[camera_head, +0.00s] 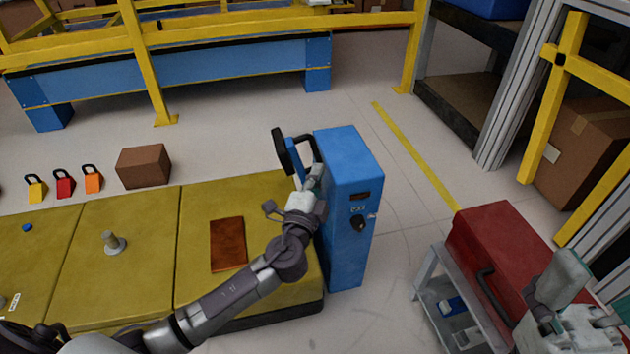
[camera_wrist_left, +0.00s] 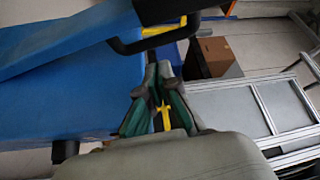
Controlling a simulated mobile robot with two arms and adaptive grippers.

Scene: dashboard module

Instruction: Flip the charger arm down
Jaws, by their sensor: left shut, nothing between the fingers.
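The blue charger box (camera_head: 350,165) stands upright beside the yellow platform. The black charger arm (camera_head: 284,151) sticks up at the box's upper left side, with a looped black handle. My left gripper (camera_head: 316,172) is shut and empty, close to the arm and the box's left side. In the left wrist view, the gripper's fingertips (camera_wrist_left: 158,70) lie just below the black handle loop (camera_wrist_left: 127,45); I cannot tell whether they touch it. The blue box (camera_wrist_left: 85,85) fills the left of that view. My right gripper (camera_head: 562,283) is at the lower right, over the red case; its finger gap does not show.
The yellow platform (camera_head: 140,260) holds a brown plate (camera_head: 228,244) and a grey knob (camera_head: 113,243). A red case (camera_head: 505,235) sits on a grey cart (camera_head: 427,275) at the right. Bare floor separates the cart and the blue box.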

